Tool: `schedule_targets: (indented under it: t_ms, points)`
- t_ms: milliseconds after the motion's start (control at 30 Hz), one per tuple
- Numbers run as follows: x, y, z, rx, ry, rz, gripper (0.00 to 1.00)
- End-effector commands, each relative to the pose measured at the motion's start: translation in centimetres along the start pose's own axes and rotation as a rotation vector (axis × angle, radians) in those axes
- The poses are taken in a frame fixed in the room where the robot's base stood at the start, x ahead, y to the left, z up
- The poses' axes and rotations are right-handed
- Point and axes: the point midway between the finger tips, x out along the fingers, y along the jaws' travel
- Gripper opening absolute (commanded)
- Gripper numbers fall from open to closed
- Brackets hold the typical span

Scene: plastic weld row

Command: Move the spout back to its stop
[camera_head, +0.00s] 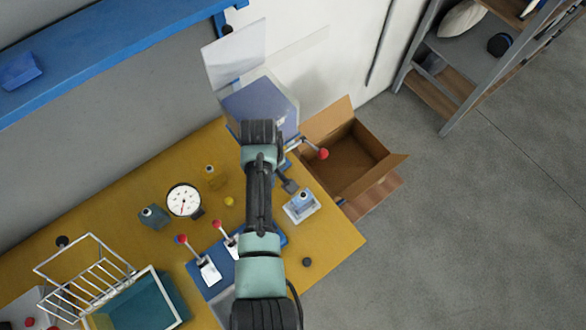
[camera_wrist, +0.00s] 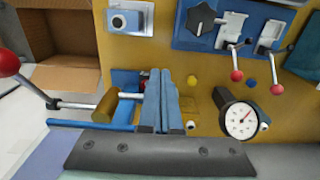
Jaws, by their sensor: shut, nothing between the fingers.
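A rod with a red ball (camera_wrist: 9,63) at its left end, a brass-coloured sleeve (camera_wrist: 105,104) and a blue base (camera_wrist: 125,82) shows left of centre in the wrist view. Its red ball (camera_head: 323,154) also shows in the head view, right of my arm. I cannot tell for sure which part here is the spout; this rod may be it. My gripper (camera_wrist: 162,73) is shut and empty, its two blue fingers side by side. They overlap the rod's right end in the picture; I cannot tell whether they touch it. In the head view my arm hides the fingers.
An open cardboard box (camera_head: 322,121) stands at the right. A bluish-grey housing (camera_head: 262,101) is beyond my wrist.

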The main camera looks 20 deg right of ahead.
Motion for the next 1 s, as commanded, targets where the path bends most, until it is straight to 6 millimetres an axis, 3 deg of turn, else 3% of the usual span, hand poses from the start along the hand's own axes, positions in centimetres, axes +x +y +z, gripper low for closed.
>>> schedule_targets:
  t_ms: [167,800,1000]
  points:
    - [-0.7,0.0,0.1,0.0,0.001,0.001,0.0]
    - [-7.0,0.0,0.1,0.0,0.0,0.0,0.0]
    - [-7.0,0.0,0.1,0.001,0.0,0.0,0.0]
